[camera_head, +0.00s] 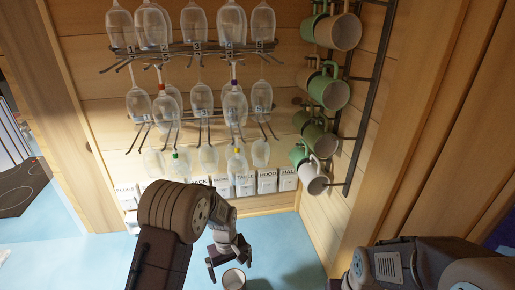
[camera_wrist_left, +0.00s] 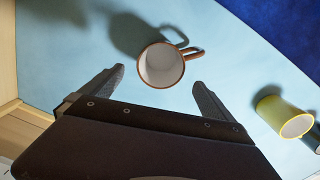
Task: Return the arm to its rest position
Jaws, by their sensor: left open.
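My left gripper (camera_head: 229,264) is open and empty above the blue surface in the head view. Its two fingers also show spread apart in the left wrist view (camera_wrist_left: 158,78). A white mug with an orange-brown rim and handle (camera_wrist_left: 162,66) stands just beyond the fingertips there, and nothing shows it being gripped. In the head view a mug (camera_head: 233,280) shows just below the gripper at the bottom edge. My right arm comes in at the lower right, and its gripper is out of view.
A blue surface (camera_head: 284,243) spreads below the arms. Stemmed glasses (camera_head: 200,97) hang on wall racks, above labelled containers (camera_head: 266,181). Green and cream mugs (camera_head: 328,91) hang on a rack at the right. A yellow mug (camera_wrist_left: 283,117) shows right in the wrist view.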

